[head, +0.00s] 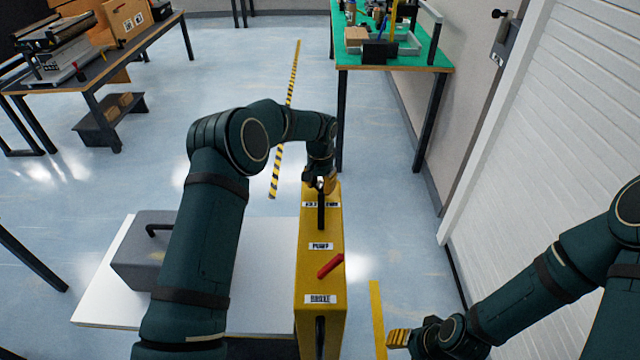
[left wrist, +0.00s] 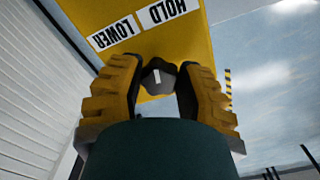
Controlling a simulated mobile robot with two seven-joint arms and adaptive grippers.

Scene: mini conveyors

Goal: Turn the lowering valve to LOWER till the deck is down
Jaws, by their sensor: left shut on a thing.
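A yellow column (head: 335,225) stands in the middle of the head view. My left gripper (head: 323,183) is at its far end. In the left wrist view its ribbed yellow fingers (left wrist: 157,90) are shut on a dark valve knob (left wrist: 160,74) with a short white mark. The LOWER label (left wrist: 113,33) and the HOLD label (left wrist: 162,11) appear upside down on the yellow panel beyond the knob. The white deck (head: 110,305) lies left of the column with a grey case (head: 135,255) on it. My right gripper (head: 397,338) is right of the column, apart from it; its opening is unclear.
A red lever (head: 330,265) sits on the column between the PUMP label (head: 320,246) and another label. A green-topped bench (head: 400,62) stands behind, a dark table (head: 100,55) at the far left. A white slatted shutter (head: 560,130) bounds the right side.

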